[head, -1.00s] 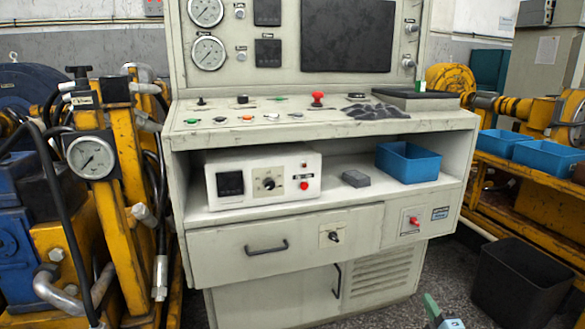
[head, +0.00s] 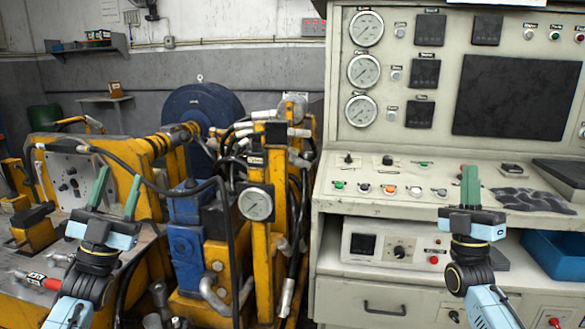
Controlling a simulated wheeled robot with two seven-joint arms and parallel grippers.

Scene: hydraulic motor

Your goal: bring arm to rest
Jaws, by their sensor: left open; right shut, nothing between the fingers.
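My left gripper (head: 116,192) is at the left of the head view. Its two green fingers point up and stand apart, with nothing between them. It shows in front of the yellow machine (head: 150,160). My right gripper (head: 470,187) is at the right, with its green fingers upright and together. It holds nothing. It shows in front of the control console (head: 335,230), overlapping the button panel and the shelf. I cannot tell how far either gripper is from what is behind it.
A pressure gauge (head: 256,204) and hoses stand on the yellow and blue machine between my grippers. A white control box (head: 365,246) and a blue bin (head: 560,250) sit on the console shelf. A dark cloth (head: 530,199) lies on the console top. A wall shelf (head: 90,48) is far back.

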